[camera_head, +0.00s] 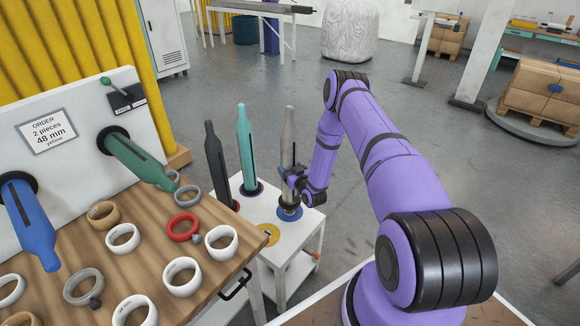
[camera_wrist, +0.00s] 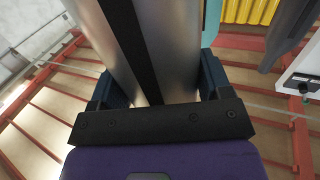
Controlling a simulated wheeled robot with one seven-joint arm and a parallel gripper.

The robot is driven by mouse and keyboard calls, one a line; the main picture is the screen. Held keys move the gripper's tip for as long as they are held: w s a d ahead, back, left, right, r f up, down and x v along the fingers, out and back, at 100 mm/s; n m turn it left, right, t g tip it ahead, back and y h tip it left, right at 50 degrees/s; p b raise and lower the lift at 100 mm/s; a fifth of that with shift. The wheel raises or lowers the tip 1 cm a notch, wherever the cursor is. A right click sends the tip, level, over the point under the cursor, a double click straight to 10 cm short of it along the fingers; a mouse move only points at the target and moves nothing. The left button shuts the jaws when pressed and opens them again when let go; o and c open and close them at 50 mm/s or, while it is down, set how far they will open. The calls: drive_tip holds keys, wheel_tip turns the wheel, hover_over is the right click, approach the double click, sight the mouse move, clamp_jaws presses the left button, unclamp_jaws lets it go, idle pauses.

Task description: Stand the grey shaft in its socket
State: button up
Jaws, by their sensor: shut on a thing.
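The grey shaft (camera_head: 288,138) is upright, with a dark slot along its side. My gripper (camera_head: 293,183) is shut around its lower part, above the small white table (camera_head: 290,245). The shaft's lower end meets a blue-ringed socket (camera_head: 290,214) on that table; I cannot tell how deep it sits. In the wrist view the grey shaft (camera_wrist: 178,45) fills the space between the jaws of my gripper (camera_wrist: 155,95), and its ends are out of view.
A dark shaft (camera_head: 216,155) and a teal shaft (camera_head: 247,145) stand just left of the held one. A yellow disc (camera_head: 268,235) lies on the white table's front left. The wooden bench (camera_head: 145,240) at left holds several rings. A green shaft (camera_head: 140,160) and a blue shaft (camera_head: 30,225) project from its white panel.

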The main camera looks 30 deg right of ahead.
drive_tip(key=shift+f, duration=2.35)
drive_tip(key=shift+f, duration=0.75)
drive_tip(key=o, duration=1.2)
drive_tip(key=shift+c, duration=0.2)
drive_tip(key=shift+o, duration=0.9)
drive_tip(key=s, duration=1)
drive_tip(key=shift+s+a, duration=0.25)
drive_tip(key=shift+s, duration=0.15)
